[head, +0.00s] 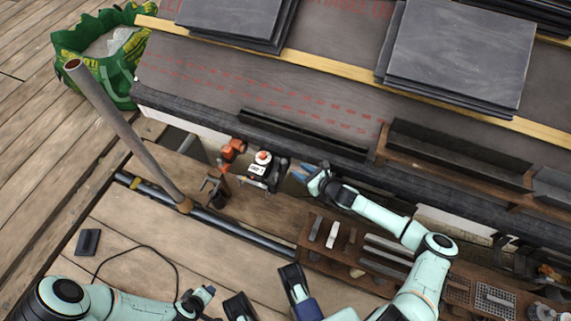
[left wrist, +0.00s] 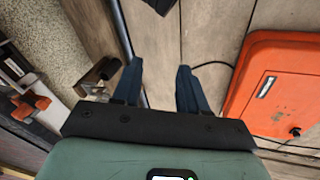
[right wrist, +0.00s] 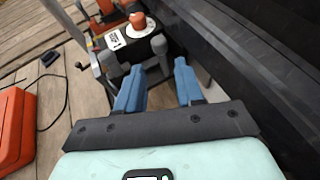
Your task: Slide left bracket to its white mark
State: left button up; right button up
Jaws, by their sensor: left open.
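A small dark bracket-like part (head: 213,187) stands by the grey pipe, left of the roof edge; I cannot tell for sure that it is the left bracket. A similar dark part (left wrist: 98,76) shows left of my left fingertips in the left wrist view. I cannot make out a white mark. My right gripper (head: 304,171) is open and empty beside a black-and-white device (head: 260,171) with an orange knob. Its spread fingers (right wrist: 158,85) point at that device in the right wrist view. My left gripper (left wrist: 158,85) is open with nothing between its fingers.
An orange clamp (head: 232,150) sits left of the device. A leaning pipe (head: 125,130) and a wooden tool rack (head: 315,255) flank the plank walkway. Slates (head: 455,60) lie on the roof. An orange case (left wrist: 270,85) is right of my left gripper.

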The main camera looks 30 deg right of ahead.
aim_at(286, 163)
jog(key=b+x, duration=0.2)
jog(key=x, duration=0.5)
jog(key=shift+w+a+f+b, duration=0.2)
jog(key=shift+w+b, duration=0.1)
jog(key=shift+b, duration=0.1)
pick_arm(q)
jog(key=s+a+f+g, duration=0.1)
jog(key=s+f+g, duration=0.1)
jog(key=s+f, duration=0.4)
jog(key=shift+a, duration=0.15)
pick_arm(e)
jog(key=shift+w+a+f, duration=0.15)
jog(key=shift+w, duration=0.45)
pick_arm(q)
jog(key=shift+f, duration=0.1)
pick_arm(e)
grip_shut()
